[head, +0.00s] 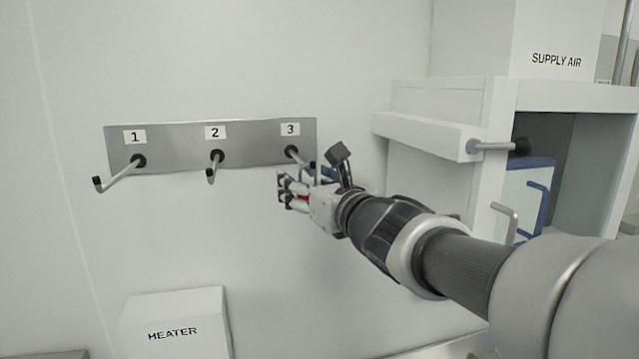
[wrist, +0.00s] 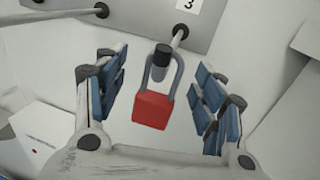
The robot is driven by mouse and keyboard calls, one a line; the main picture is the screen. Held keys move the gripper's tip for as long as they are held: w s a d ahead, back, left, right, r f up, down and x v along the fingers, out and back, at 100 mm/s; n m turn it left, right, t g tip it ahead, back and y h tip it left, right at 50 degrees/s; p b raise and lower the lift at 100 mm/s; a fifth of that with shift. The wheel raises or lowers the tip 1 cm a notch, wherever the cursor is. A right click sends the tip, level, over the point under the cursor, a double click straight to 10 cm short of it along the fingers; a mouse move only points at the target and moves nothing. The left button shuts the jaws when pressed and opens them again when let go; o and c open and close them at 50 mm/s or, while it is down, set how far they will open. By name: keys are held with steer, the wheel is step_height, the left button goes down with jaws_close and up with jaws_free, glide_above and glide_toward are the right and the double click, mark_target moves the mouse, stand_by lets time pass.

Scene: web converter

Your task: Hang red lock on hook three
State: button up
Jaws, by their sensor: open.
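The red lock (wrist: 151,110) shows in the wrist view between my open fingers, apart from the blue pads on both sides. Its grey shackle (wrist: 177,75) is up around the dark tip of hook three (wrist: 163,55), and the body hangs below, slightly tilted. In the head view, hook three (head: 300,158) is at the right end of the metal plate. My gripper (head: 282,190) is just below and in front of it. Only a small red patch of the lock (head: 303,199) shows there, as my fingers hide most of it.
Hook one (head: 118,177) and hook two (head: 213,167) stick out of the same plate (head: 180,132) to the left, both empty. A white cabinet (head: 440,100) with handles stands right. A heater box (head: 175,322) is below. The wall between is clear.

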steer(key=v, duration=1.1)
steer(key=s+d+f+m+g+h+b, duration=0.1)
steer(key=s+d+f+m+h+b, duration=0.3)
steer(key=f+m, duration=0.45)
steer(key=s+d+f+m+g+h+b, duration=0.1)
steer(key=d+f+m+h+b, duration=0.25)
steer(key=d+f+m, duration=0.4)
steer(key=s+d+f+m+g+h+b, duration=0.1)
steer(key=s+d+f+m+h+b, duration=0.3)
steer(key=f+m, duration=0.55)
steer(key=s+a+f+m+g+y+b, duration=0.1)
steer(key=s+f+m+g+b, duration=0.3)
steer(key=s+f+m, duration=0.4)
steer(key=s+a+f+m+g+y+b, duration=0.2)
steer(key=s+f+m+g+b, duration=0.2)
steer(key=s+f+m, duration=0.4)
step_height(320, 180, down, 6)
steer(key=shift+a+r+b, duration=0.1)
steer(key=shift+a+b, duration=0.3)
steer(key=shift+b, duration=0.2)
steer(key=shift+w, duration=0.1)
